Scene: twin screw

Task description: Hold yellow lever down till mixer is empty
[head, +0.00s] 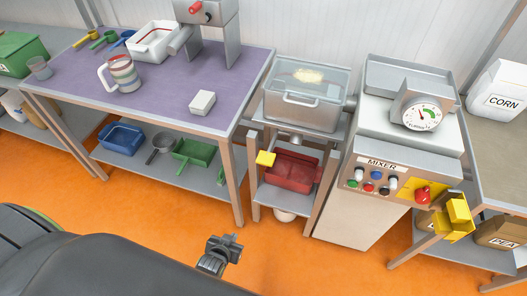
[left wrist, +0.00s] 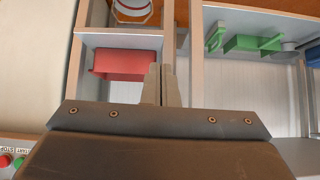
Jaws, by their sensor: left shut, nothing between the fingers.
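The mixer (head: 308,108) is a steel tub with a clear lid, and a pale yellow mass shows inside it. My right gripper is out of view.
A control panel marked MIXER (head: 372,180) with buttons stands to the right, beside a yellow box-like part (head: 455,217). A purple-topped table (head: 150,85) stands to the left, with a green tray (head: 194,152) on its lower shelf. The orange floor in front is clear.

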